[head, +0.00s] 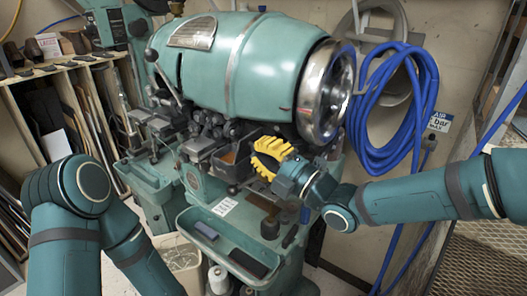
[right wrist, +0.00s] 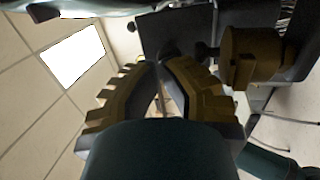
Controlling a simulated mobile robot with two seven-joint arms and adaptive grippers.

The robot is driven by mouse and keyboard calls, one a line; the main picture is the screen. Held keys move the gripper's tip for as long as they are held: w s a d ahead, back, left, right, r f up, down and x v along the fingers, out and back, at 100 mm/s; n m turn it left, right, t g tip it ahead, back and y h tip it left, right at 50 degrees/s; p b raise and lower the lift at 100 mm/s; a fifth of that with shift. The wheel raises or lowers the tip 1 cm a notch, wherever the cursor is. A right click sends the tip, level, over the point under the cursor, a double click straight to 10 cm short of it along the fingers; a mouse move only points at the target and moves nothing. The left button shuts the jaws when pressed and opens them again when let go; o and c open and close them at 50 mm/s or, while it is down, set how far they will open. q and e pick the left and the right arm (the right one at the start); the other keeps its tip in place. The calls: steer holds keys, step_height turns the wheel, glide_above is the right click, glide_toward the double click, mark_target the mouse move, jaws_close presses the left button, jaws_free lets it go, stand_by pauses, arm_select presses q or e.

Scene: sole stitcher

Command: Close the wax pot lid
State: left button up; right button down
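A small dark open-topped pot (head: 232,158) with orange-brown contents, which looks like the wax pot, sits on the front of the green machine below the barrel. I cannot make out its lid clearly. My right gripper (head: 262,156), with yellow fingers, is just right of the pot, close to its rim; I cannot tell whether they touch. In the right wrist view, the fingertips (right wrist: 160,66) come together with nothing clearly held between them. A brownish block-like part (right wrist: 250,58) shows right of the fingers there. My left arm is at the lower left, its gripper out of view.
The green barrel (head: 245,62) with a shiny wheel is directly above my right gripper. A blue hose coil (head: 392,110) hangs on the wall behind my right arm. A green tray (head: 225,246) with dark blocks is below. Shelves (head: 75,105) stand at left.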

mark_target(249, 138)
steer(key=shift+w+a+r+g+h+p, duration=0.15)
steer(key=shift+a+r+g+h+p, duration=0.15)
steer(key=shift+r+h+p, duration=0.25)
steer(key=shift+w+a+r+g+h+p, duration=0.2)
steer(key=shift+a+r+g+h+p, duration=0.1)
steer(key=shift+r+g+h+p, duration=0.25)
steer(key=shift+w+a+f+b, duration=0.15)
steer(key=shift+w+a+b, duration=0.2)
steer(key=shift+b, duration=0.3)
steer(key=shift+d, duration=0.1)
